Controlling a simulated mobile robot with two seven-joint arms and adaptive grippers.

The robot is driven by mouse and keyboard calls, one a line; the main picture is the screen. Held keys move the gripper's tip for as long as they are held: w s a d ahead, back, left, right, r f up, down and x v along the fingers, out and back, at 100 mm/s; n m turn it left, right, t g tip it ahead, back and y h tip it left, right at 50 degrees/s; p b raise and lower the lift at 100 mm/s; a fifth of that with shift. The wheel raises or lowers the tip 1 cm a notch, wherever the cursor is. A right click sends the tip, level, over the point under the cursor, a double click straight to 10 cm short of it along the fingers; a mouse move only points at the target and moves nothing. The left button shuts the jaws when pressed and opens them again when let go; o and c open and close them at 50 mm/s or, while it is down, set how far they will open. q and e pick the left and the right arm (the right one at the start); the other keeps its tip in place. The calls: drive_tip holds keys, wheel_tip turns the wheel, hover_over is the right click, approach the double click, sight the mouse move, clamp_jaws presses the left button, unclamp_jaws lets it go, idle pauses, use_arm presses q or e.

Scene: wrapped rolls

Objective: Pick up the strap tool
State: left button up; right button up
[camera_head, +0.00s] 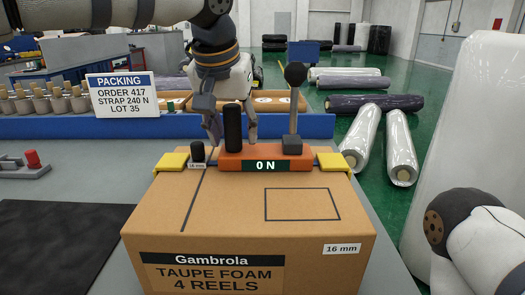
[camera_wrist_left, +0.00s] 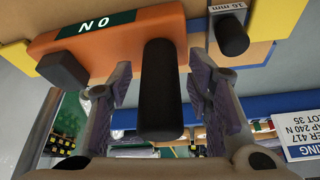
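The strap tool (camera_head: 265,160) is orange, with a black upright grip (camera_head: 233,128), a grey lever (camera_head: 294,110) with a black ball, and a display reading 0 N. It sits on the far top edge of a cardboard box (camera_head: 250,215). My left gripper (camera_head: 234,138) points down with its fingers on either side of the black grip. In the left wrist view, the grip (camera_wrist_left: 160,90) stands between the open fingers (camera_wrist_left: 160,78), with gaps on both sides. My right gripper is not in view; part of my right arm shows at lower right.
A small black knob (camera_head: 197,152) labelled 16 mm stands left of the tool, between yellow corner pieces (camera_head: 171,162) (camera_head: 333,161). A dark strap runs over the box. A packing sign (camera_head: 120,95) and a blue rail (camera_head: 80,127) lie behind. A wrapped roll (camera_head: 470,130) stands right.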

use_arm(q)
clamp_jaws()
drive_tip(key=shift+r, duration=0.1)
drive_tip(key=shift+w+r, duration=0.1)
drive_tip(key=shift+r, duration=0.15)
wheel_tip(320, 180, up, 2)
drive_tip(key=shift+r, duration=0.1)
drive_tip(key=s+d+r+p, duration=0.1)
drive_tip(key=s+r, duration=0.9)
drive_tip(key=s, duration=0.4)
drive_tip(key=shift+d+r, duration=0.2)
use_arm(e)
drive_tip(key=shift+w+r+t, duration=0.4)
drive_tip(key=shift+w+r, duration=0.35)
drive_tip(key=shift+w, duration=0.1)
